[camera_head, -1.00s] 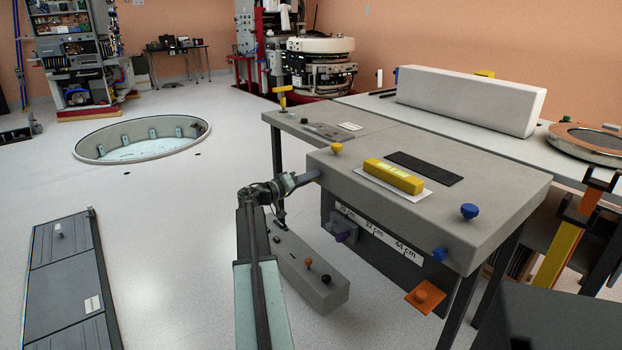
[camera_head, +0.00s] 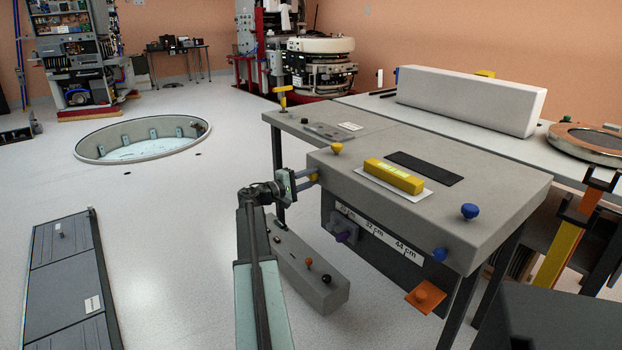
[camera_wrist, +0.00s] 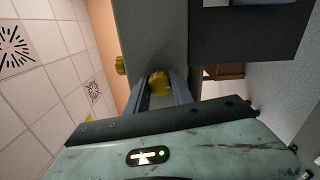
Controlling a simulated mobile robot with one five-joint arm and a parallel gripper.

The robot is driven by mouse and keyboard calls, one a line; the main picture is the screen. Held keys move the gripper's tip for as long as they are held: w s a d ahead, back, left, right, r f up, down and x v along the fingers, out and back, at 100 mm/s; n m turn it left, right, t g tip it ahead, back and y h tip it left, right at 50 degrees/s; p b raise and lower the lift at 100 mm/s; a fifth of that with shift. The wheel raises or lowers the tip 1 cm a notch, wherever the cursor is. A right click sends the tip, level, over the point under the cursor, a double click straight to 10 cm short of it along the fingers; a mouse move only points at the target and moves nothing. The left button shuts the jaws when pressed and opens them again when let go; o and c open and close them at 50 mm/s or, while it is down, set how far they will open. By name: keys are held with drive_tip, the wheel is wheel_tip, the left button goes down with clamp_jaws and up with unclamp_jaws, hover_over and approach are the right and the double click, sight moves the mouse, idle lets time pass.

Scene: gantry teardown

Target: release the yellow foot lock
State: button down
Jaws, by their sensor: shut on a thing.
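A yellow knob (camera_head: 314,177) sits on the left side face of the grey bench block (camera_head: 450,205), below a second yellow knob (camera_head: 337,148) on its top edge. I take the lower one for the foot lock; no label shows on it. My gripper (camera_head: 309,180) reaches it from the left, with its fingers on either side and shut on it. In the wrist view the yellow knob (camera_wrist: 159,83) is between the two fingers, partly hidden by them. The upper yellow knob (camera_wrist: 120,65) stands apart, left of the fingers.
A yellow bar (camera_head: 394,176) lies on a white plate on the block. A grey floor box (camera_head: 315,280) stands below. Floor at left is open, with a round pit (camera_head: 145,140).

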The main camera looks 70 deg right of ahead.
drive_tip(key=shift+s+n, duration=0.1)
drive_tip(key=shift+n, duration=0.4)
idle(0.3)
drive_tip(key=c, duration=1.1)
unclamp_jaws()
drive_tip(key=shift+a, duration=0.1)
drive_tip(key=v, duration=0.7)
drive_tip(key=shift+a, duration=0.25)
drive_tip(key=shift+f, duration=0.1)
